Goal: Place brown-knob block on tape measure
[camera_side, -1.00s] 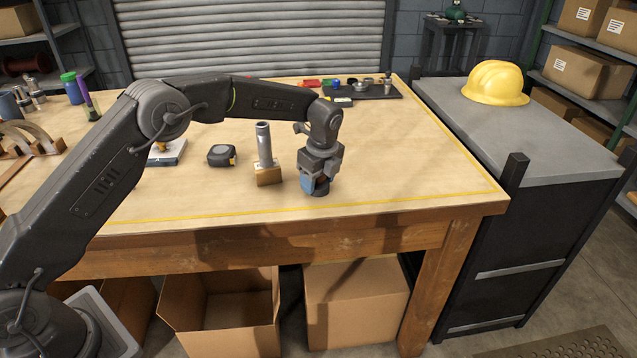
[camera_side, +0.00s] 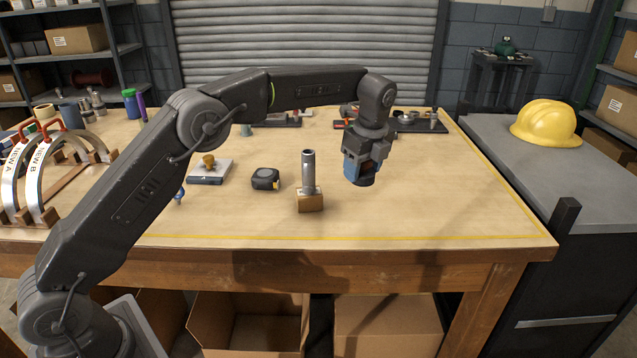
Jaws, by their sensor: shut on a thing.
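My gripper (camera_side: 361,172) is right of the tape measure, with blue fingers pointing down. It is shut on a dark, round-bottomed piece (camera_side: 360,182) with some brown showing above it. The fingers hide most of this piece, and I cannot tell whether it is the brown-knob block or whether it touches the table. The tape measure (camera_side: 265,179), black and grey with a yellow patch, lies on the table with nothing on top. Further left, a pale flat block (camera_side: 212,174) carries a golden-brown knob.
A grey metal tube (camera_side: 308,172) stands upright on a wooden block (camera_side: 311,203) between the tape measure and my gripper. Dark trays (camera_side: 420,126) with small parts lie at the back. Arched frames (camera_side: 40,175) stand at the left. The right side of the table is clear.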

